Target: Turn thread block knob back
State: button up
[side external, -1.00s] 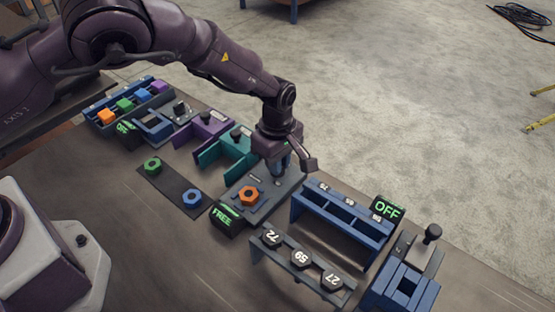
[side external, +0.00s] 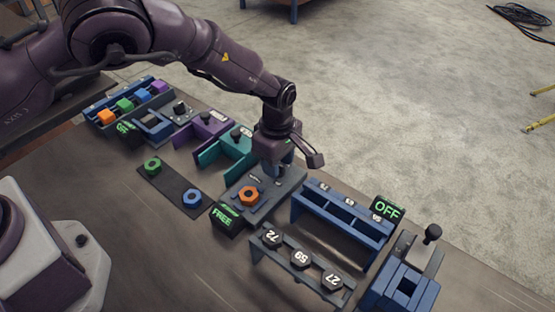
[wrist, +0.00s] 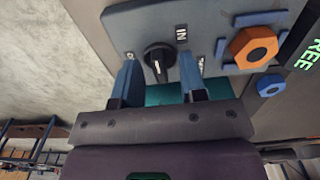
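The thread block (side external: 233,200) is a grey plate with an orange hex nut (side external: 248,196) on it and a green-lit "FREE" sign (side external: 222,215) at its near end. The wrist view shows its black round knob (wrist: 159,58) with a white pointer line, beside an "IN" label (wrist: 181,32) and other small labels partly covered by my fingers. My gripper (wrist: 159,66) is open, with one blue fingertip on each side of the knob and visible gaps between. In the side view, my gripper (side external: 281,168) hides the knob at the block's far end.
A blue rack with an "OFF" sign (side external: 387,208) and a stand of numbered hex pieces (side external: 301,257) are to the right. Teal (side external: 226,149) and purple (side external: 203,130) fixtures are close on the left. A dark strip (side external: 172,191) holds green and blue nuts.

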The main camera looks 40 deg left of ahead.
notch_tip(320, 180, up, 13)
dwell(0.7)
